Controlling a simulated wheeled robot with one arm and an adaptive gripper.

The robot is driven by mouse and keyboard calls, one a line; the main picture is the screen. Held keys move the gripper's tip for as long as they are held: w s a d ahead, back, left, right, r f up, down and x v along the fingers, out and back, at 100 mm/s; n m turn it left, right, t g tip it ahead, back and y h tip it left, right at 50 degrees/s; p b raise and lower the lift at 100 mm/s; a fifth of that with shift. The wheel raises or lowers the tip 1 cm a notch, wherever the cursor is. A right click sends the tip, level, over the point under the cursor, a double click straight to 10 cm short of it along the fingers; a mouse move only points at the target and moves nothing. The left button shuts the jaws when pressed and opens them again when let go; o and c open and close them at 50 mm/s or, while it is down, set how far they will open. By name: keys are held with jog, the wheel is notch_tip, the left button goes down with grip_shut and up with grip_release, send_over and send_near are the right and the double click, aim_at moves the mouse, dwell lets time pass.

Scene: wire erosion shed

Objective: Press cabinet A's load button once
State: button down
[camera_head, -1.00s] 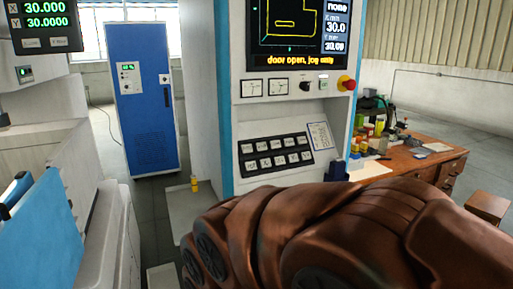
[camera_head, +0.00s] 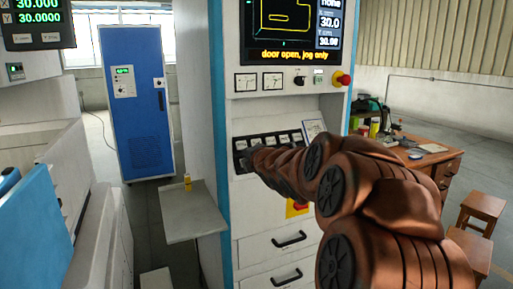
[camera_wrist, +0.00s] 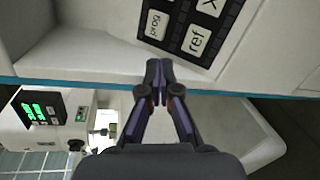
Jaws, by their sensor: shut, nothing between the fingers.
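A white control cabinet (camera_head: 217,60) with a blue edge stands mid-picture in the head view. Its black key panel (camera_head: 290,138) with pale keys is partly hidden behind my arm. In the wrist view the panel's corner (camera_wrist: 222,38) shows keys marked "prog" (camera_wrist: 157,25) and "ref" (camera_wrist: 196,40). I cannot read a load button or a cabinet letter. My gripper (camera_wrist: 159,66) is shut and empty, its tips just beside the panel's edge in the picture; I cannot tell whether they touch anything. In the head view my gripper (camera_head: 256,158) is before the panel's left part.
A red emergency knob (camera_head: 343,79) and dials sit above the panel. A screen (camera_head: 292,30) reads "door open, jog only". A shelf (camera_head: 190,215) with a small yellow bottle (camera_head: 187,182) juts out left. A blue cabinet (camera_head: 139,100) stands behind; a wooden bench (camera_head: 440,165) is right.

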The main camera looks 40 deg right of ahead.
aim_at(261, 140)
jog(key=s+d+r+n+t, duration=0.2)
jog(key=d+r+n+t, duration=0.2)
jog(key=d+r+n, duration=0.2)
jog(key=shift+s+d+n+t+y+b, duration=0.4)
jog(key=shift+d+n, duration=0.3)
jog(key=shift+n, duration=0.3)
jog(key=shift+w, duration=0.15)
jog(key=shift+w+d+f, duration=0.4)
jog(key=shift+w+f, duration=0.45)
jog(key=shift+w, duration=0.25)
jog(key=shift+w+d+f, duration=0.35)
jog(key=shift+w+f, duration=0.55)
jog(key=shift+w, duration=0.25)
jog(key=shift+w+d+f, duration=0.4)
jog(key=shift+w+f, duration=0.45)
jog(key=shift+w, duration=0.25)
jog(key=shift+w+d+f+b, duration=0.15)
jog(key=shift+f+b, duration=0.1)
jog(key=shift+b, duration=0.5)
